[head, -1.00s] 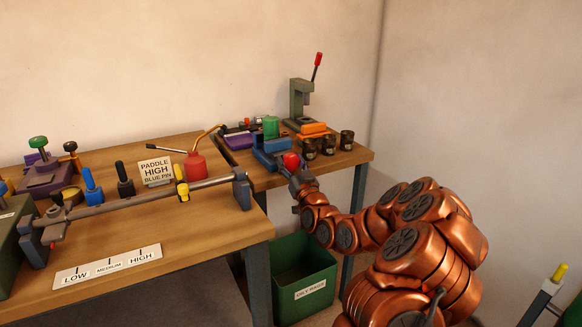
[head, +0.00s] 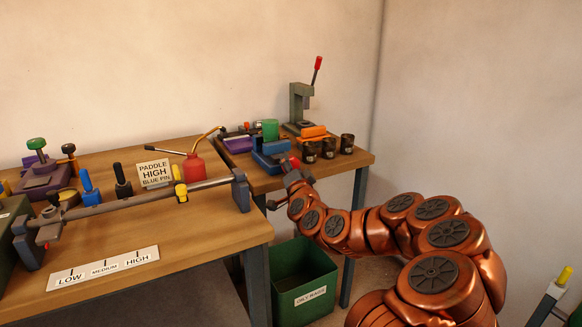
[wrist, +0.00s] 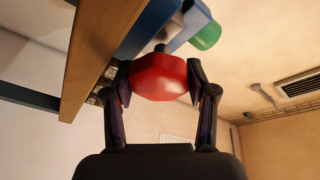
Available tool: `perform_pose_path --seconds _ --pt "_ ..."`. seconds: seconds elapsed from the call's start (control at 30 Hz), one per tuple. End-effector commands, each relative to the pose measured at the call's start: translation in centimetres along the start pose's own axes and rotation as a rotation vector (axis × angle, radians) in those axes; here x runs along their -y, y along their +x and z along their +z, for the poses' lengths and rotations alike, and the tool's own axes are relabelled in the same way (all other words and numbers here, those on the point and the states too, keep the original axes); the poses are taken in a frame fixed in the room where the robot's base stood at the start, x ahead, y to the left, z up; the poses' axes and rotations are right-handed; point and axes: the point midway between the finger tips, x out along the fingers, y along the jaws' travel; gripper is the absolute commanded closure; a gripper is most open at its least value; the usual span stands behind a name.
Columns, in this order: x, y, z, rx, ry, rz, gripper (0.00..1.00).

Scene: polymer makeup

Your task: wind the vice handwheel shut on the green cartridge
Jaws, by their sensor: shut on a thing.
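The blue vice (head: 268,158) stands on the far bench near its front edge. The green cartridge (head: 270,130) stands upright at the vice; whether the jaws touch it I cannot tell. The red handwheel (head: 294,162) is on the vice's near side. My gripper (wrist: 160,80) has one finger on each side of the red handwheel (wrist: 166,76) and is shut on it. In the wrist view, the blue vice (wrist: 150,36) and the green cartridge (wrist: 208,37) show beyond the wheel. In the head view, my gripper (head: 290,166) partly hides the wheel.
Dark cups (head: 328,148) stand right of the vice, with a green press (head: 298,103) behind. A red oil can (head: 194,167) and a long bar (head: 150,194) are on the near bench. A green bin (head: 303,262) stands on the floor below my arm.

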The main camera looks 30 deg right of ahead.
Motion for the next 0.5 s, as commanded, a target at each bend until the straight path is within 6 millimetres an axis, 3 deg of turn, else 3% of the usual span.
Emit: perform_pose_path --seconds 0.5 --pt "0.02 0.05 -0.31 -0.001 0.065 0.020 0.78"
